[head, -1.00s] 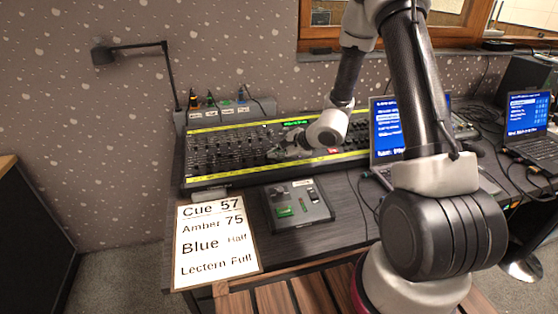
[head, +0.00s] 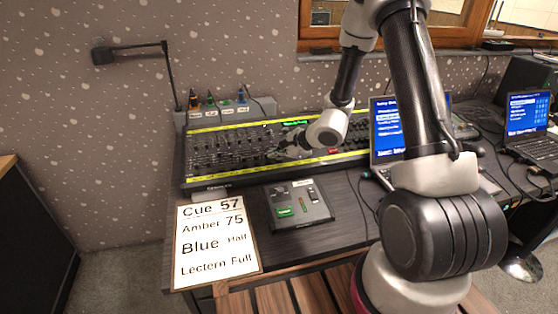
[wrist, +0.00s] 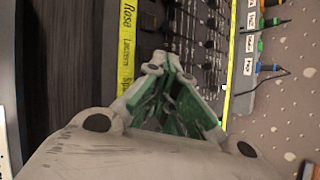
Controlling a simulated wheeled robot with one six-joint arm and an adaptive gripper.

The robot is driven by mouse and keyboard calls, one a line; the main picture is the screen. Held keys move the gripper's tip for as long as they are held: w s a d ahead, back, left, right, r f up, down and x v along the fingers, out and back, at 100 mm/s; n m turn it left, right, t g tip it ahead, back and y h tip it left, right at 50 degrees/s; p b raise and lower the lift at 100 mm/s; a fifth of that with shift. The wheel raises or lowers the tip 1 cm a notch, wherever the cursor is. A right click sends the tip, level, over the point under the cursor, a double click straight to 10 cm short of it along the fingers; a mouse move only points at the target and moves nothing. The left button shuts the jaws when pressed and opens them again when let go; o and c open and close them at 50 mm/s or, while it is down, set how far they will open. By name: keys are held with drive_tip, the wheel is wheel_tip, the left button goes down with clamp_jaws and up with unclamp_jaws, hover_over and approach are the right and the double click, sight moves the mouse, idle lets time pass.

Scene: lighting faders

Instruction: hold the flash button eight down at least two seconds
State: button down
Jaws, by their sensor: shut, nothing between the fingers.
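The lighting desk (head: 215,160) is a long black console with rows of faders and small buttons between two yellow label strips. In the wrist view, the near yellow strip (wrist: 127,42) reads "Rose", "Lectern" and a partly hidden word. My gripper (head: 279,153) is low over the middle of the desk, close to the near strip. In the wrist view, my gripper (wrist: 167,60) has its green-sided fingers closed together, empty, with the tips over the button and fader rows. I cannot make out flash button eight; the fingers may hide it. Contact with the panel cannot be told.
A small grey box (head: 317,207) with a green button stands in front of the desk. A cue card (head: 216,262) lies at its left. A laptop (head: 381,130) stands right, partly behind my arm. Knobs and cables (head: 240,97) are behind the desk, with a lamp (head: 104,53) above.

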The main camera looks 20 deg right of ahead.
sight(278, 164)
drive_tip(key=shift+r, duration=0.1)
drive_tip(key=shift+s+r, duration=0.1)
drive_tip(key=shift+r, duration=0.5)
drive_tip(key=shift+s+r, duration=0.2)
drive_tip(key=shift+r, duration=2.3)
